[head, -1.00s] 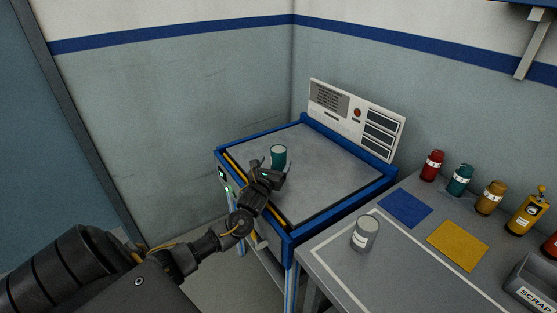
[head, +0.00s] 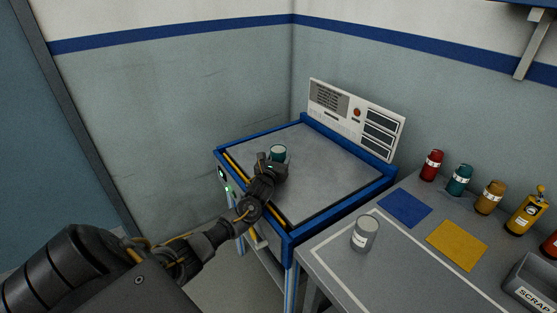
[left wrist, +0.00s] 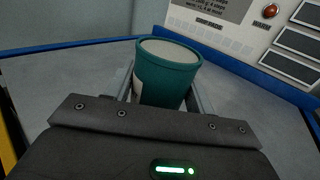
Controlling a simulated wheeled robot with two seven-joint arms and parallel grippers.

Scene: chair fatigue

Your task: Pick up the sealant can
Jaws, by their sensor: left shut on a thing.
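A teal can (head: 279,152) with a pale grey top stands upright on the grey top of the blue-framed machine. My left gripper (head: 272,161) is shut on it from the near side. In the left wrist view the teal can (left wrist: 166,76) sits between the two fingers, with part of a white label at its left edge. The gripper body hides the can's lower part, so I cannot tell whether it touches the surface. No readable label tells me whether it is the sealant can. My right gripper is not in view.
A control panel (head: 355,118) stands behind the machine's blue rim (head: 340,221). The wall lies behind.

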